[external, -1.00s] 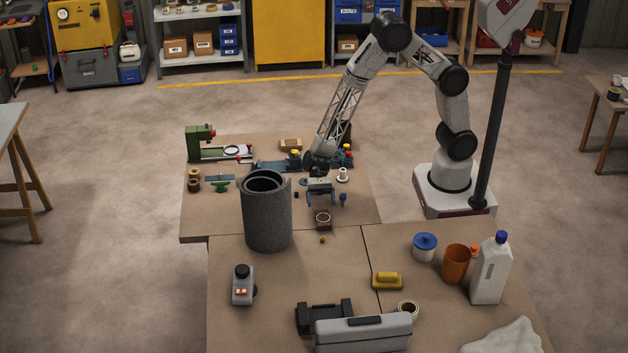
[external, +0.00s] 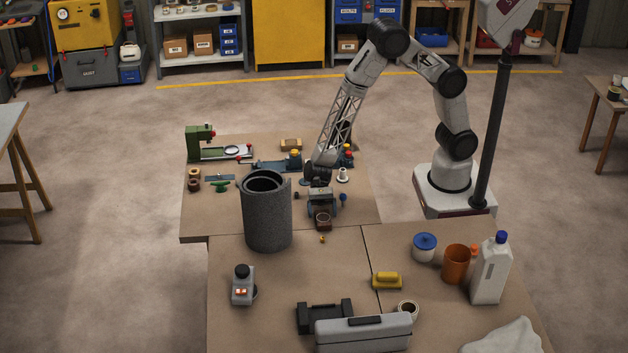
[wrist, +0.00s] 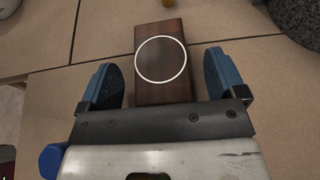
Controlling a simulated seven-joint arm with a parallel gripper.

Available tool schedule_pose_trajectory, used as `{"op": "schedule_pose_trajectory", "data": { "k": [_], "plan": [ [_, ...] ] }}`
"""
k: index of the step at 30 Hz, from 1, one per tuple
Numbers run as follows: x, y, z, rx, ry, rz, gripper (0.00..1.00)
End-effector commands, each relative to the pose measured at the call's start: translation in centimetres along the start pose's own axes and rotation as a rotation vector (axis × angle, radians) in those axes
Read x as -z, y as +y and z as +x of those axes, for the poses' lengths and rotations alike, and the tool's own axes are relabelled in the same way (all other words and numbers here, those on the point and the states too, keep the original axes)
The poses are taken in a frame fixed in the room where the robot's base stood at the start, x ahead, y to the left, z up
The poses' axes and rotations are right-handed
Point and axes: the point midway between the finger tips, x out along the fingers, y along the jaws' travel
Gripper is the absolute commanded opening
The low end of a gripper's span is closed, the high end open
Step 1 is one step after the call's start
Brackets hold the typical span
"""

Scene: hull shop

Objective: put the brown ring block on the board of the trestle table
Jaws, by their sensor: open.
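The brown ring block (external: 323,222) lies on the brown worktable, right of the dark grey cylinder. In the wrist view the block (wrist: 161,60) is oblong, with a pale ring on its top. My gripper (external: 322,209) is low over the block. In the wrist view my gripper (wrist: 162,75) is open, with one blue finger on each side of the block's near part and a gap at each side. A table with splayed trestle legs (external: 14,150) is partly in view at the far left. Its grey top (external: 8,115) looks bare where it shows.
The tall grey cylinder (external: 267,220) stands close left of my gripper. A green machine (external: 200,142) and small parts are behind. A small orange piece (external: 322,239) lies in front of the block. A yellow-handled tool (external: 387,281), grey case (external: 363,332) and white bottle (external: 491,270) are nearer the camera.

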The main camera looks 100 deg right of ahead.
Motion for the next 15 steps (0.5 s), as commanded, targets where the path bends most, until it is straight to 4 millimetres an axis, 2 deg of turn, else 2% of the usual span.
{"op": "schedule_pose_trajectory", "data": {
  "k": [6,15],
  "plan": [
    [0.1,0.0,1.9,-0.001,0.000,0.001,0.89],
    [0.0,0.0,2.1,0.000,0.000,0.001,0.89]
  ]
}}
